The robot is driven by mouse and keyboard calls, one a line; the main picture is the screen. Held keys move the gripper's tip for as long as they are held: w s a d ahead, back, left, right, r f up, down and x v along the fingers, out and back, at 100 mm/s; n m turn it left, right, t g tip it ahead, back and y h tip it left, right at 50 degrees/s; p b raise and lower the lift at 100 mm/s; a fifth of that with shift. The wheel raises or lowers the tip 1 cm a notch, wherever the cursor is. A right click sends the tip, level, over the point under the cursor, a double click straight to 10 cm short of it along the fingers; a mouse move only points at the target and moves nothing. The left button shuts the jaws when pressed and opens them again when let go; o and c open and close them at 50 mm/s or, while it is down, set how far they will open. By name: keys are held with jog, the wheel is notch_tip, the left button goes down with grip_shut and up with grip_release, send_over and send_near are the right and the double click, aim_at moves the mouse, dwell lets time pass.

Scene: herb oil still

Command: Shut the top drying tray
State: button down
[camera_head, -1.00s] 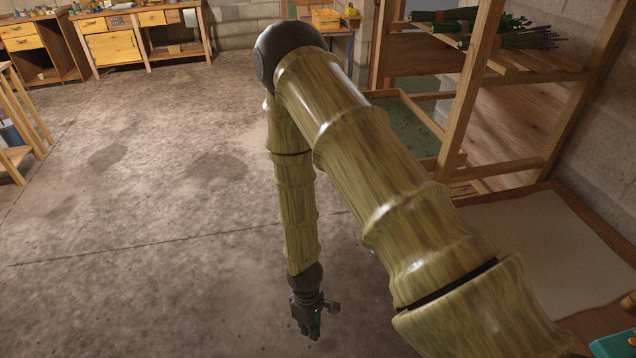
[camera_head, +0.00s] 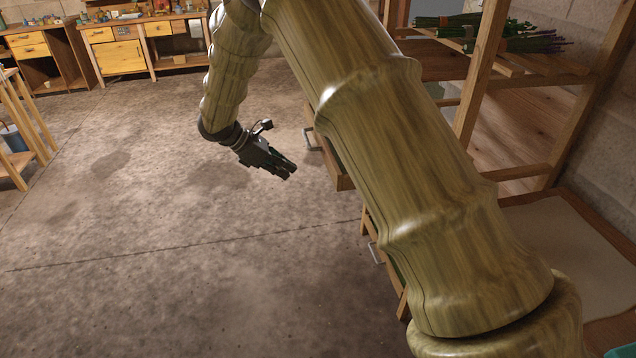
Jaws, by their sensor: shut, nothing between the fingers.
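A wooden drying tray (camera_head: 337,172) with a metal handle (camera_head: 308,140) sticks out to the left of the wooden rack, past my arm; it is the upper of two handled fronts in view and looks pulled out. Most of it is hidden behind my arm. My gripper (camera_head: 290,169) is shut and empty, just left of and slightly below that handle, pointing right and down. A gap shows between the fingertips and the tray front. A lower wooden front (camera_head: 385,268) with its own metal handle (camera_head: 374,253) shows below, partly hidden by my arm.
The rack's post (camera_head: 480,75) and an upper shelf with bundles of herbs (camera_head: 520,42) stand at the right. A pale sheet (camera_head: 570,245) lies in a wooden surround at the lower right. Workbenches (camera_head: 120,50) line the back.

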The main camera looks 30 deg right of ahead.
jog(key=d+r+p+x, duration=0.2)
jog(key=p+x, duration=0.1)
jog(key=x, duration=0.9)
jog(key=shift+s+d+f, duration=0.2)
jog(key=shift+s, duration=0.1)
jog(key=shift+d, duration=0.15)
